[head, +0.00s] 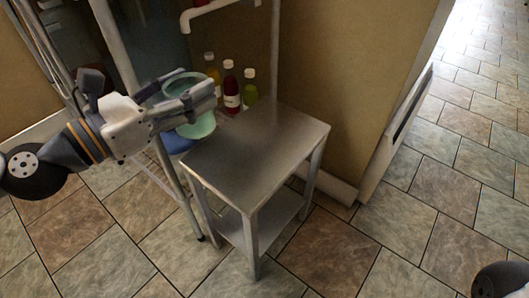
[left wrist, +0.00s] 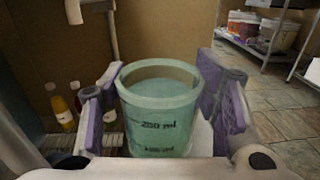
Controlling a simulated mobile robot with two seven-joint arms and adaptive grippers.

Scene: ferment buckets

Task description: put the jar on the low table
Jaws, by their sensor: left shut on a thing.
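The jar is a translucent green tub with volume marks (left wrist: 160,112), held upright between the fingers of my left gripper (left wrist: 165,115). In the head view the jar (head: 196,127) is partly hidden by my left gripper (head: 190,92), which is shut on it. The low table (head: 258,143) is a small bare metal table with a lower shelf, to the right of the jar. The jar is beside the table's far left corner, and I cannot tell its exact height above the top. My right gripper is not in view; only a dark part of my arm shows at the bottom right.
Several bottles, among them a red one (head: 231,88), stand behind the low table. A blue thing (head: 177,142) is below the jar. A tan wall (head: 330,80) rises behind the table. Tiled floor (head: 400,230) is clear to the front and right.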

